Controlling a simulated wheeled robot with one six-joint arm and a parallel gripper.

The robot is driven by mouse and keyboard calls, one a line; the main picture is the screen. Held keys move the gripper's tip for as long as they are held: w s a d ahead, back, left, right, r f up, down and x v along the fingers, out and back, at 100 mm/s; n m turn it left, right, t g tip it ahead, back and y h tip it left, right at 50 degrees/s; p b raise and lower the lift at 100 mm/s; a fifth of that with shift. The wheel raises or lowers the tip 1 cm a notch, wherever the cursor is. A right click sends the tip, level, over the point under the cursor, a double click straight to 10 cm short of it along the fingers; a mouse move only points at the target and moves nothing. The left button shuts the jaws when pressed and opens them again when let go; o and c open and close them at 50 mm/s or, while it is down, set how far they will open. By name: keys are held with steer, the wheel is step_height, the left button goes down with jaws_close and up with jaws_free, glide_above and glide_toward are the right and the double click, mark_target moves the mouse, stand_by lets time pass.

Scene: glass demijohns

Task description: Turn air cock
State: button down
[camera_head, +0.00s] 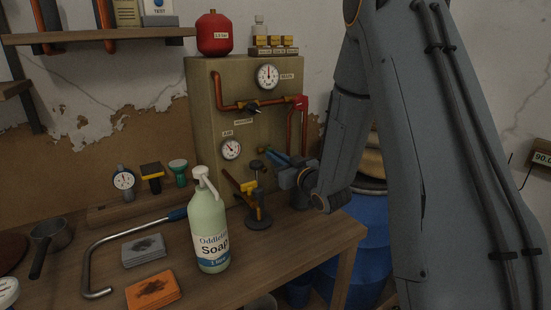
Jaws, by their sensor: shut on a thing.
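The air cock shows as a blue handle (276,157) low on the front of the tan panel (200,90), to the right of the AIR gauge (231,149). My gripper (283,173) reaches in from the right, with its wrist low over the right end of the bench. It is shut at the blue handle. The fingertips are small and dark here, so the exact grip is hard to see. The handle slants down to the right. The AIR label (227,133) sits above its gauge.
A black stand (259,218) with yellow parts stands just in front of the panel, close to my gripper. A soap bottle (208,225) stands at the bench's front. A blue drum (365,245) is right of the bench. A red pipe (232,106) crosses the panel above.

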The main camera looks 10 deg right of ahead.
steer(key=shift+f+m, duration=0.1)
steer(key=shift+m, duration=0.3)
steer(key=c, duration=1.9)
jaws_free()
steer(key=shift+o, duration=0.2)
steer(key=b+v, duration=0.2)
steer(key=v, duration=0.6)
steer(key=shift+w, duration=0.1)
